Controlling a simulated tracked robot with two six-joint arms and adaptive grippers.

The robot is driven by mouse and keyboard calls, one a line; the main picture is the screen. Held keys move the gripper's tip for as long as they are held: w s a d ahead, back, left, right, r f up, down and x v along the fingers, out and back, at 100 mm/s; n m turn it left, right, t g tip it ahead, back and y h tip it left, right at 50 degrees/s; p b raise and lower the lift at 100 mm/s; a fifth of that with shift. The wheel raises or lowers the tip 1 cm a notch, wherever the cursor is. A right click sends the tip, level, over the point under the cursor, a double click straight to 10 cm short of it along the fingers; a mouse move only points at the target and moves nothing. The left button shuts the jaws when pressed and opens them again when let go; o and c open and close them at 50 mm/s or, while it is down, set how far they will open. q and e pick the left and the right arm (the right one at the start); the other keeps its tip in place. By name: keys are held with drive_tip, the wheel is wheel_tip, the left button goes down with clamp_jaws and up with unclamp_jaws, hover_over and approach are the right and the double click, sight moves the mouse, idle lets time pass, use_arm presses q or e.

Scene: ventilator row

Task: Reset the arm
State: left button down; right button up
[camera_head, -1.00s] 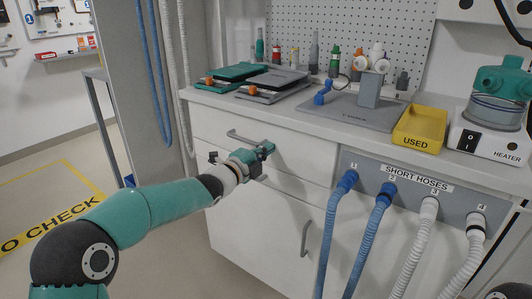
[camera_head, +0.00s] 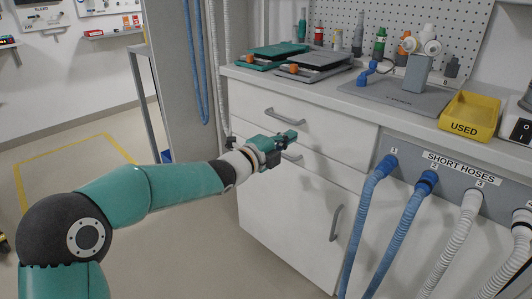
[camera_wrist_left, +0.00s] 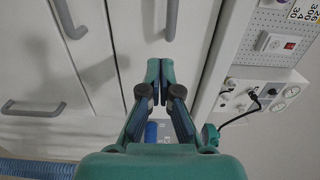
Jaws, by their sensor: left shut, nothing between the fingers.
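My left gripper (camera_head: 291,137) is in front of the white drawer cabinet (camera_head: 336,154), near its drawer handles, with my teal arm stretched in from the left. In the left wrist view the two fingers of the gripper (camera_wrist_left: 159,85) meet at their tips, shut and empty, with the cabinet fronts behind them. In the head view it overlaps part of the second drawer handle (camera_head: 292,155). I cannot tell from the pictures whether it touches the cabinet. My right gripper is not in view.
The upper drawer handle (camera_head: 284,116) and a lower door handle (camera_head: 336,223) stick out from the cabinet. Blue hoses (camera_head: 362,215) and white hoses (camera_head: 456,240) hang from the short hoses panel at right. A yellow USED tray (camera_head: 470,111) stands on the counter.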

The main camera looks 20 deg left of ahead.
use_arm(q)
drive_tip(key=v, duration=0.7)
drive_tip(key=s+d+f+n+g+y, duration=0.1)
drive_tip(key=s+f+n+g, duration=0.15)
drive_tip(key=f, duration=0.95)
drive_tip(key=s+d+f+n+g+y, duration=0.1)
drive_tip(key=s+f+n+g, duration=0.2)
drive_tip(key=f, duration=0.9)
drive_tip(key=s+d+f+n+g+y, duration=0.1)
drive_tip(key=s+f+n+g, duration=0.3)
drive_tip(key=f, duration=0.7)
drive_tip(key=s+f+n+g, duration=0.2)
drive_tip(key=s+f+n, duration=0.25)
drive_tip(key=s, duration=0.35)
drive_tip(key=s+f+n+g+y, duration=0.1)
drive_tip(key=s+f+n+g, duration=0.1)
drive_tip(key=s+f+n, duration=0.5)
drive_tip(key=s+f+n+g, duration=0.2)
drive_tip(key=s+n, duration=0.2)
drive_tip(key=s, duration=0.6)
wheel_tip(320, 180, up, 38)
drive_tip(key=p, duration=3.8)
drive_tip(key=shift+d+f+n, duration=0.2)
drive_tip(key=shift+d+n, duration=0.1)
drive_tip(key=shift+d, duration=0.15)
